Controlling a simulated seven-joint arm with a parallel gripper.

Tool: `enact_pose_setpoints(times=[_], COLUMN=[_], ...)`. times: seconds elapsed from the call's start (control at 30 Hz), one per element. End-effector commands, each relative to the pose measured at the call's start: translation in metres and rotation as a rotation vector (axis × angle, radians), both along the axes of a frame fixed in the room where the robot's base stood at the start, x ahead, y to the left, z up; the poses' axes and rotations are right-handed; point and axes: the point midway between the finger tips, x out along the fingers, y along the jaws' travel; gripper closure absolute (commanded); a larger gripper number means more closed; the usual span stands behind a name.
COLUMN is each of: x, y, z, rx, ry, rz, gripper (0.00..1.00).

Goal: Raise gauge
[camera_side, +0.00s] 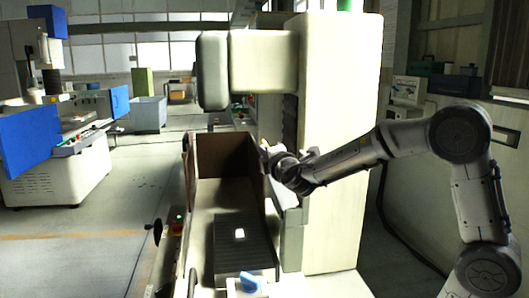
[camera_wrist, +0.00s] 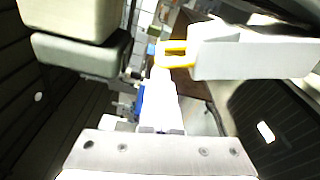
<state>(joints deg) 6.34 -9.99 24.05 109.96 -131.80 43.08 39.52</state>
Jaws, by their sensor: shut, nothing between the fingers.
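I cannot say for sure which thing is the gauge. A small bright white block (camera_side: 239,233) sits on the dark ribbed plate (camera_side: 228,258) inside the open machine tank, in the side view. A white patch (camera_wrist: 265,131) on a dark surface shows at the right of the wrist view and may be the same block. My gripper (camera_side: 266,147) is at the tank's right wall, above and to the right of the block and well apart from it. It is shut and holds nothing. Yellow prongs (camera_wrist: 175,54) show near the top of the wrist view.
The tank's brown back wall (camera_side: 228,155) and right wall stand close to my gripper. The machine head (camera_side: 213,70) hangs above and left of it, and the pale column (camera_side: 340,150) rises behind my arm. A blue knob (camera_side: 250,284) is at the tank's front.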

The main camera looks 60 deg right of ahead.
Motion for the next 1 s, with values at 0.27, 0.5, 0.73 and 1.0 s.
enact_pose_setpoints(times=[0.27,0.5,0.73,1.0], x=[-0.029,-0.063,-0.078,-0.095], y=[0.022,0.048,0.059,0.049], z=[0.002,0.002,0.001,0.023], rx=[0.000,0.000,0.000,0.018], ry=[-0.003,-0.003,0.000,-0.057], rz=[0.002,0.004,0.002,-0.029], gripper=[1.00,1.00,1.00,1.00])
